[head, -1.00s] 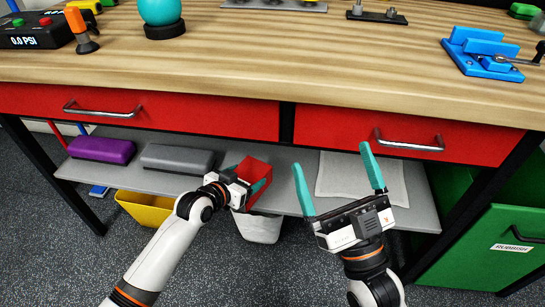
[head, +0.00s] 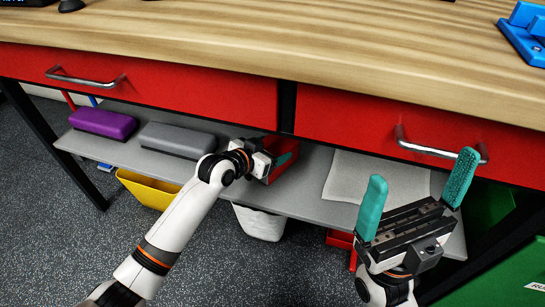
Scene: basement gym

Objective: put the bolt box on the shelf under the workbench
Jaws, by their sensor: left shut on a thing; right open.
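The bolt box (head: 262,147) is a red open bin, seen at the shelf's middle under the workbench (head: 290,58). My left gripper (head: 284,160) is shut on it, and its body and teal fingers hide part of the box. The box is over the grey shelf (head: 305,190); I cannot tell whether its bottom touches the shelf. My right gripper (head: 418,202) is open and empty, in front of the shelf's right end.
On the shelf, a purple block (head: 103,123) and a grey block (head: 178,139) lie left of the box, and a pale cloth (head: 350,180) lies right. Two red drawers hang above. A yellow bin (head: 150,190) and a white bin (head: 258,222) stand below. A green cabinet (head: 510,265) stands at right.

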